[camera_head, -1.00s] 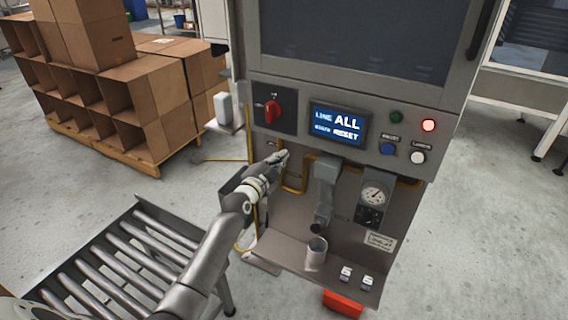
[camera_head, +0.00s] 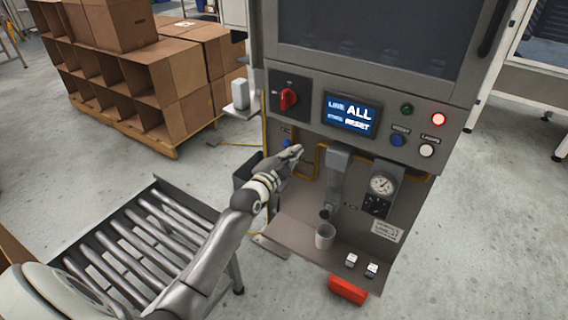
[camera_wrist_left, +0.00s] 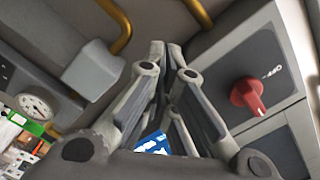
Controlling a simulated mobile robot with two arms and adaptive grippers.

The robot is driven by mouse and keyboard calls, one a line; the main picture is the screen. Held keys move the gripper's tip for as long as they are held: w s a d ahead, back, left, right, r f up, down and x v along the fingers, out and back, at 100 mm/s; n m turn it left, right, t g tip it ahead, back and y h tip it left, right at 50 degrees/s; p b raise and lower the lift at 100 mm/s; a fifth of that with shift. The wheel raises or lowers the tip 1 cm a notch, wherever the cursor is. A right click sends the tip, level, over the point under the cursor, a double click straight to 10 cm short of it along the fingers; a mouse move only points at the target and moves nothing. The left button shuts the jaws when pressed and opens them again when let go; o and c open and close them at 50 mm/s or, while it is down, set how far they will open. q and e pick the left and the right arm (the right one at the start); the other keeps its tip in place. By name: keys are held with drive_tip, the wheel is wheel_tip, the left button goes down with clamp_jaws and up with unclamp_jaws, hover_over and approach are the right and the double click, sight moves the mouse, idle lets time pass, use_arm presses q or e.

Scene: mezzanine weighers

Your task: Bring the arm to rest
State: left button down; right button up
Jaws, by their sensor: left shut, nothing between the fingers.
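My left gripper (camera_head: 291,154) is in front of the grey machine cabinet (camera_head: 450,115), below the red rotary switch (camera_head: 288,99) and left of the spout (camera_head: 336,170). Its fingers are shut with nothing between them, as the left wrist view (camera_wrist_left: 172,45) also shows. In that view the red switch (camera_wrist_left: 247,95) is at the right and the pressure gauge (camera_wrist_left: 36,104) is at the left. My left arm reaches in from the lower left over the roller conveyor. I cannot tell whether the fingertips touch the panel. My right gripper is not in view.
A roller conveyor (camera_head: 135,222) stands at the lower left. A grey cup (camera_head: 324,236) stands on the machine's shelf, under the spout. Cardboard boxes (camera_head: 150,85) are stacked on a pallet behind. Open floor lies at the right.

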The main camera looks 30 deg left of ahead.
use_arm(q)
drive_tip(key=s+d+f+n+g, duration=0.1)
drive_tip(key=s+f+n+g, duration=0.15)
drive_tip(key=s+f, duration=0.65)
drive_tip(key=s+d+f+n+g, duration=0.1)
drive_tip(key=s+d+f+g, duration=0.2)
drive_tip(key=f, duration=1.2)
drive_tip(key=s+f+n+g, duration=0.1)
drive_tip(key=s+f+g, duration=0.2)
drive_tip(key=s+f, duration=0.65)
drive_tip(key=s+d+f+n+g, duration=0.1)
drive_tip(key=s+d+f+g, duration=0.1)
drive_tip(key=s+f, duration=0.7)
drive_tip(key=s+d+f+n+g, duration=0.1)
drive_tip(key=s+d+f+g, duration=0.1)
drive_tip(key=s+f, duration=0.7)
drive_tip(key=s+d+f+n+g, duration=0.1)
drive_tip(key=s+f+g, duration=0.1)
drive_tip(key=s, duration=0.7)
drive_tip(key=s+f+n+g, duration=0.1)
drive_tip(key=s+f+g, duration=0.1)
drive_tip(key=s, duration=0.8)
drive_tip(key=shift+d+f, duration=0.4)
drive_tip(key=shift+f, duration=0.45)
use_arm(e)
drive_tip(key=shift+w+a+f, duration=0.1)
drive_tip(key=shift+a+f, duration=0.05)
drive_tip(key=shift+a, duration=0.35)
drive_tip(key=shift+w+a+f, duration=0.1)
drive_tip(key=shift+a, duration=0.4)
